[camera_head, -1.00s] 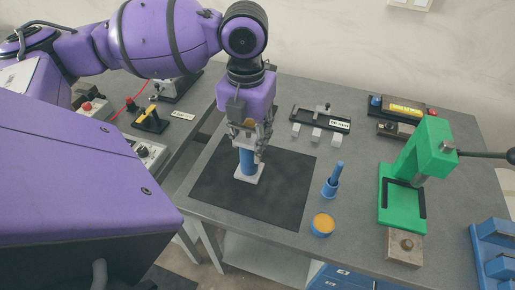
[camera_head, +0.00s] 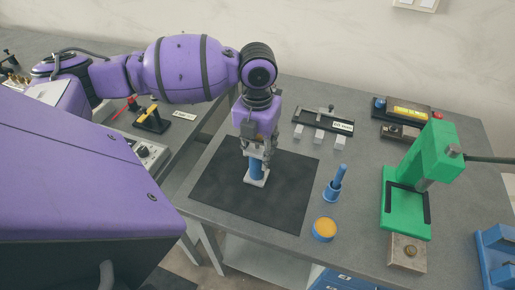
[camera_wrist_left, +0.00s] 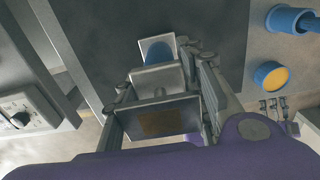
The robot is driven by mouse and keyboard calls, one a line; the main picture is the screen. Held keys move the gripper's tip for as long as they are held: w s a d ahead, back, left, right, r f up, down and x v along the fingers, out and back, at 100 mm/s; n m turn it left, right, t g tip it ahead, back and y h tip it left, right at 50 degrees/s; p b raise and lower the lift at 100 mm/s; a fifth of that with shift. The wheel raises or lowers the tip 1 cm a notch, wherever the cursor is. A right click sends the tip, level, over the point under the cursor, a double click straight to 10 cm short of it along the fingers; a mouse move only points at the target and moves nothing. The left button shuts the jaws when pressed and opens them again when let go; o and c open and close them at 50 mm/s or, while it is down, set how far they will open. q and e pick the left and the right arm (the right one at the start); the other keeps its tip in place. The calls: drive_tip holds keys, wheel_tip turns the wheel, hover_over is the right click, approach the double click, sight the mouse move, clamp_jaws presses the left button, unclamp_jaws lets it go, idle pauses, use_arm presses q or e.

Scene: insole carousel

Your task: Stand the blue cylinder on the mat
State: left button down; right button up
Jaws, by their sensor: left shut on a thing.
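The blue cylinder (camera_head: 257,169) is upright below my left gripper (camera_head: 262,156), which is shut on it. A pale square plate (camera_head: 250,181) is at the cylinder's foot, over the dark mat (camera_head: 285,195). Whether the plate touches the mat is hard to tell. In the left wrist view, the cylinder (camera_wrist_left: 154,50) shows as a short blue piece in front of the pale plate (camera_wrist_left: 171,41), beyond the fingers (camera_wrist_left: 160,85). The fingers hide the cylinder's upper part. My right gripper is not in view.
A blue pin in a holder (camera_head: 332,190) and a blue cup with an orange top (camera_head: 324,229) stand right of the mat. A green press (camera_head: 405,213) stands farther right. A black fixture (camera_head: 318,121) with pale blocks lies behind. The mat's front is clear.

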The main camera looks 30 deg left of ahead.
use_arm(q)
drive_tip(key=shift+f, duration=0.1)
drive_tip(key=c, duration=1.1)
unclamp_jaws()
wheel_tip(320, 180, up, 12)
drive_tip(key=shift+r, duration=0.15)
